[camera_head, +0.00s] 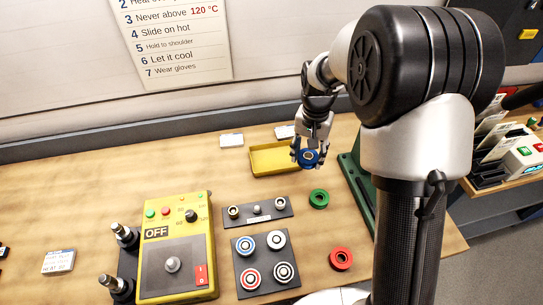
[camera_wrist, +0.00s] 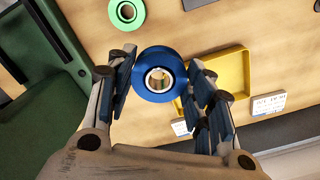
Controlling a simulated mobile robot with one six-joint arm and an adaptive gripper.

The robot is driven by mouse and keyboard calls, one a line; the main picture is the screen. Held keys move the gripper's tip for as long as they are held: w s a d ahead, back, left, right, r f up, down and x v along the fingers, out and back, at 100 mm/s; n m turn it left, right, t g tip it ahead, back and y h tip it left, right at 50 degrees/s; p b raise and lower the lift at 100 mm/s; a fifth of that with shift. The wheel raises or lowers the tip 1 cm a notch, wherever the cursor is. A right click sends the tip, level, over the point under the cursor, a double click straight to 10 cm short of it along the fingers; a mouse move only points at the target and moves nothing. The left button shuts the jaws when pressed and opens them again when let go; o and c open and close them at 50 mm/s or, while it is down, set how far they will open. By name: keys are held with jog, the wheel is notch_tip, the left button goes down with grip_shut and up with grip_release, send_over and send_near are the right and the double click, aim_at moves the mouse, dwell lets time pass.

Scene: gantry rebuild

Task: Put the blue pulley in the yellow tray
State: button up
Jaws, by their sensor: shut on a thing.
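My gripper (camera_head: 307,152) is shut on the blue pulley (camera_head: 309,157), a blue ring with a metal bore. In the wrist view the blue pulley (camera_wrist: 160,78) sits between the fingers of my gripper (camera_wrist: 160,88). The yellow tray (camera_head: 262,160) is a shallow tray at the back of the bench, just left of the pulley in the head view. In the wrist view the yellow tray (camera_wrist: 240,60) shows behind and right of the pulley and looks empty where visible. My gripper and the pulley cover part of its right end in the head view.
A green pulley (camera_head: 319,198) and a red pulley (camera_head: 341,258) lie on the wooden bench (camera_head: 80,200). A green machine (camera_head: 356,180) stands right of the tray. A yellow control box (camera_head: 176,240) and dark plates with rings and fittings stand in front. White cards (camera_head: 231,140) lie behind the tray.

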aim_at(274, 160)
jog(key=w+a+r+m+p, duration=0.3)
jog(key=w+a+r+m, duration=0.5)
jog(key=w+a, duration=0.15)
jog(key=f+b, duration=0.1)
jog(key=f, duration=0.5)
jog(key=f+b, duration=0.1)
jog(key=f, duration=0.6)
jog(key=f+b, duration=0.2)
jog(key=f, duration=0.4)
jog(key=shift+w+d+f, duration=0.1)
jog(key=shift+w+f, duration=0.2)
jog(key=shift+f, duration=0.05)
jog(key=shift+f, duration=0.1)
jog(key=o, duration=0.9)
jog(key=shift+f, duration=0.1)
jog(key=shift+c, duration=0.2)
